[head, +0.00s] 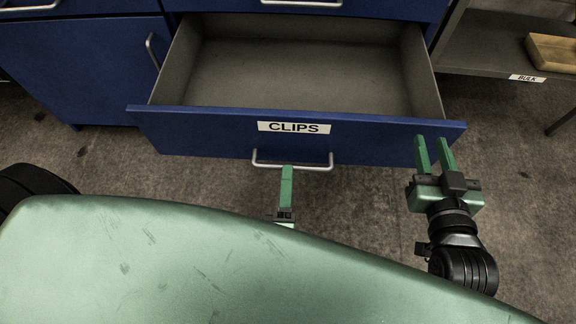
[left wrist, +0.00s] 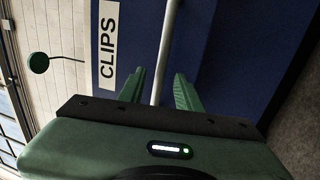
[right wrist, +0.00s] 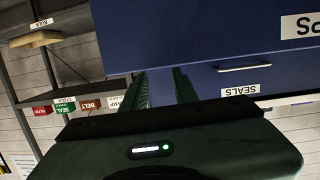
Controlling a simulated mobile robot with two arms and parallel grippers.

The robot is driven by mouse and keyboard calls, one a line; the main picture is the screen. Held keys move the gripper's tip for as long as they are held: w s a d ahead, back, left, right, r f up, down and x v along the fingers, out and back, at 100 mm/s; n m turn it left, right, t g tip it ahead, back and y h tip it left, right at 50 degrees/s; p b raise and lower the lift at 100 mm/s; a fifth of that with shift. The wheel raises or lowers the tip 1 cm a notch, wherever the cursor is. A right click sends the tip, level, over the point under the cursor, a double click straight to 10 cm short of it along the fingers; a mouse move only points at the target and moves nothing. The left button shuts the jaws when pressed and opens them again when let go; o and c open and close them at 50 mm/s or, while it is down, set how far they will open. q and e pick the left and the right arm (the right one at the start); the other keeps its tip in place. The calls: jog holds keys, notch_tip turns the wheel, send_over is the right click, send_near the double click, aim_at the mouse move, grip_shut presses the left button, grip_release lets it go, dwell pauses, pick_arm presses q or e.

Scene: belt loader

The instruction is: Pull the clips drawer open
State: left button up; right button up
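The blue clips drawer (head: 375,130), labelled CLIPS, is pulled well out and its grey inside is empty. Its metal bar handle (head: 300,168) is on the front below the label. My left gripper (head: 287,172) is at the handle, partly hidden by my green body. In the left wrist view the handle bar (left wrist: 169,40) runs between the two fingers, with gaps on both sides, so this gripper (left wrist: 160,85) looks open. My right gripper (head: 434,145) is open and empty near the drawer front's right end; it also shows in the right wrist view (right wrist: 160,80).
A blue cabinet door (head: 85,70) is left of the drawer. A shelf labelled BULK (head: 480,50) holding a wooden tray (head: 552,52) is at the right. The right wrist view shows a SEALS drawer (right wrist: 280,75). Grey floor is clear around the right gripper.

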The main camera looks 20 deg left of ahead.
pick_arm(q)
jog(key=v, duration=0.5)
pick_arm(e)
jog(key=shift+s+d+f+g, duration=0.1)
jog(key=shift+s+f+g, duration=0.1)
jog(key=shift+f, duration=0.15)
jog(key=shift+s+d+f+g, duration=0.1)
jog(key=shift+f+g, duration=0.1)
jog(key=shift+f, duration=0.1)
